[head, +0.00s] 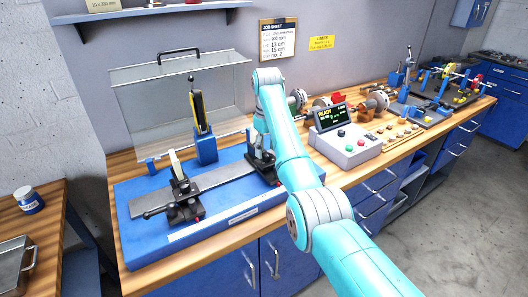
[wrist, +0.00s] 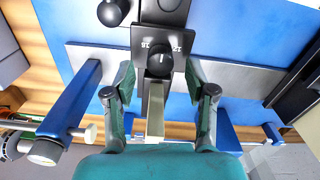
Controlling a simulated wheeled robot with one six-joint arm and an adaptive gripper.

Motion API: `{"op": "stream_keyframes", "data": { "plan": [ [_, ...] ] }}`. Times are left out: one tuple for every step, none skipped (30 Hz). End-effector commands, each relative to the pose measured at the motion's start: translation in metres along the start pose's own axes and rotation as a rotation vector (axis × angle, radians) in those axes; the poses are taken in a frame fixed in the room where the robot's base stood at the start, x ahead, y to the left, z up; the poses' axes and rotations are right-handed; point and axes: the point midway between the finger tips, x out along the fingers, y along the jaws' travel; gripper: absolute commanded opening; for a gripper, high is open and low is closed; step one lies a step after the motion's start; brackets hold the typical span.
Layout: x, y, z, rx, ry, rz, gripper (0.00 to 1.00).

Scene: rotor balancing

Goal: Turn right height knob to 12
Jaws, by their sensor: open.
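The right height knob (wrist: 159,62) is a round black knob with a short white mark, on a dark plate (wrist: 186,42) with small white figures that are hard to read. In the wrist view the mark points roughly toward the top of the picture. My gripper (wrist: 159,78) is open, with one finger on each side of the knob and a gap at both sides. A pale upright bar (wrist: 155,110) stands between the fingers, below the knob in the picture. In the head view the right support (head: 264,168) on the blue balancing machine (head: 225,213) is partly hidden by my arm.
The left support (head: 181,195) stands on the same grey rail. A clear guard (head: 150,95) is behind. A control box (head: 346,147) with a lit "READY" screen sits to the right. A job sheet (head: 278,39) hangs on the wall. A blue post (wrist: 72,98) is left of my fingers.

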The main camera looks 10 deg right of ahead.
Motion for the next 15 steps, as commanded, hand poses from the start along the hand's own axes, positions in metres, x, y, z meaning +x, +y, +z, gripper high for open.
{"op": "stream_keyframes", "data": {
  "plan": [
    [0.006,0.001,0.001,0.000,0.000,0.000,0.56],
    [0.009,0.001,0.001,0.000,0.000,0.000,0.56],
    [0.012,0.002,0.001,0.000,0.001,0.000,0.56],
    [0.014,0.002,0.001,0.000,0.000,0.000,0.56],
    [0.015,0.002,0.001,0.000,0.000,0.000,0.56],
    [0.017,0.002,0.002,0.000,0.000,0.000,0.56],
    [0.018,0.003,0.002,0.000,0.000,0.000,0.56],
    [0.018,0.003,0.002,0.000,0.000,0.000,0.56],
    [0.019,0.003,0.002,0.000,0.000,0.000,0.56],
    [0.019,0.003,0.002,0.000,0.000,0.000,0.56],
    [0.019,0.003,0.002,0.000,0.000,0.000,0.56],
    [0.019,0.003,0.002,0.000,0.000,0.000,0.56],
    [0.019,0.003,0.002,0.000,0.000,0.000,0.56],
    [0.019,0.003,0.002,0.000,0.000,0.000,0.56],
    [0.019,0.003,0.002,0.000,0.000,0.000,0.56]
  ]
}}
